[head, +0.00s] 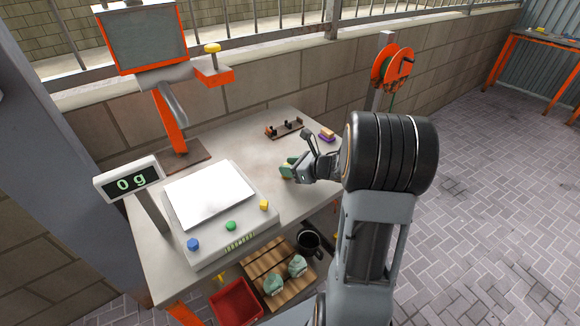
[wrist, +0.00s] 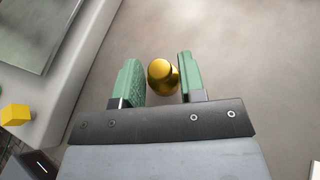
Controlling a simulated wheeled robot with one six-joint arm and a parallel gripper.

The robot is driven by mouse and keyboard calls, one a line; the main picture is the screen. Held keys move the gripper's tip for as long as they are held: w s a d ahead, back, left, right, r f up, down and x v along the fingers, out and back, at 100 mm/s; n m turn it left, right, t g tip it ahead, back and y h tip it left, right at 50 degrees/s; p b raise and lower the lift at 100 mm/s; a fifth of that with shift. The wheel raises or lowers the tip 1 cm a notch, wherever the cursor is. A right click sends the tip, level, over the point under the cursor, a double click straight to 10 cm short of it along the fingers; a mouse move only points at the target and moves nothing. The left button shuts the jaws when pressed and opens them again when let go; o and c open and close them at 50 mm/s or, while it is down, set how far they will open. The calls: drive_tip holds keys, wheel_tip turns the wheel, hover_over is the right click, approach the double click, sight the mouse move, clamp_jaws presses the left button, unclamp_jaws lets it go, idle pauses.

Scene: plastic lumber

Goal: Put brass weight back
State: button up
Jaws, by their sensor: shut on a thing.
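My gripper (head: 287,170) is over the bench, to the right of the scale. In the wrist view its two green fingers (wrist: 157,70) are shut on the brass weight (wrist: 162,78), a shiny gold piece with a rounded top. In the head view I cannot make out the weight at the fingers. I cannot tell whether its base touches the bench. The scale (head: 212,196) has an empty white plate, and its display (head: 132,182) reads 0 g.
A small brown rack (head: 286,130) with dark upright parts stands at the back of the bench (head: 238,142). A purple and tan block (head: 327,135) lies beside it.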

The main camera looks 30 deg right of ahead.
drive_tip(key=shift+f, duration=0.15)
drive_tip(key=o, duration=1.1)
